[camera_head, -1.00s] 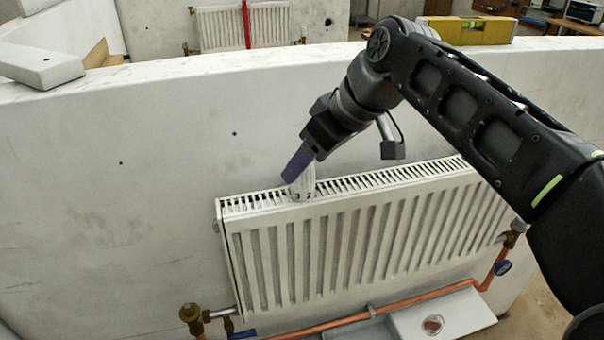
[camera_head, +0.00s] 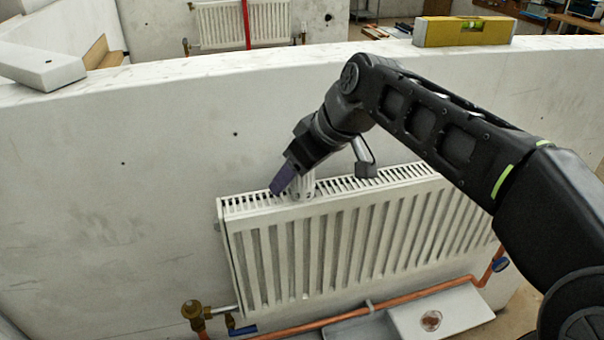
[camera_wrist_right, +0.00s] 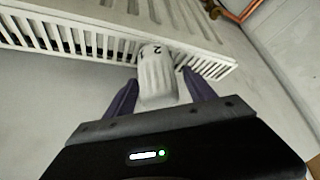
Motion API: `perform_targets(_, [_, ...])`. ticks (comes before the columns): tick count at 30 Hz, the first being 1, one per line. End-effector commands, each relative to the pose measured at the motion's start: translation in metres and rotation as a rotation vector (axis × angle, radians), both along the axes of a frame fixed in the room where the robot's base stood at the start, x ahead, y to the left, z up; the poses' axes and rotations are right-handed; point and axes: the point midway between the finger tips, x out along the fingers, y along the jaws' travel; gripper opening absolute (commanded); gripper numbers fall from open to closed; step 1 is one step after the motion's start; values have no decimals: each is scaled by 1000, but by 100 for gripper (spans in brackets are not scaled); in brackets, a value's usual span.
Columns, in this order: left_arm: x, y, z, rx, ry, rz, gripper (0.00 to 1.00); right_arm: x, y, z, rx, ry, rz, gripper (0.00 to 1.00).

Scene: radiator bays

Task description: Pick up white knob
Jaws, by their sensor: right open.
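The white knob (camera_head: 304,187) is ribbed and sits on the top grille at the left part of the white radiator (camera_head: 340,240). In the right wrist view the knob (camera_wrist_right: 157,78) shows dark number marks at its far end. My right gripper (camera_wrist_right: 159,88) is open, with one purple finger on each side of the knob. In the head view the right gripper (camera_head: 287,184) comes down at a tilt over the radiator's top, and one finger partly covers the knob. Whether the fingers touch the knob is unclear. My left gripper is not in view.
A pale wall (camera_head: 120,200) stands behind the radiator. A yellow level (camera_head: 463,32) and a white block (camera_head: 40,66) lie on its top edge. Copper pipe (camera_head: 330,322) and a brass valve (camera_head: 192,310) run below. A white tray (camera_head: 460,312) is at lower right.

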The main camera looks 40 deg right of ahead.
Motion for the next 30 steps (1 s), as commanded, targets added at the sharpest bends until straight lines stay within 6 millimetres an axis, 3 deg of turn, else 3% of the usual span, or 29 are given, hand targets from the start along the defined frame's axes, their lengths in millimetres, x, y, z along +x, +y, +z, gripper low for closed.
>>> perform_targets(7, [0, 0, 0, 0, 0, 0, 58, 0, 0, 0, 0, 0, 0, 63])
perform_targets(30, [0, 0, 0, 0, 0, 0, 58, 0, 0, 0, 0, 0, 0, 0])
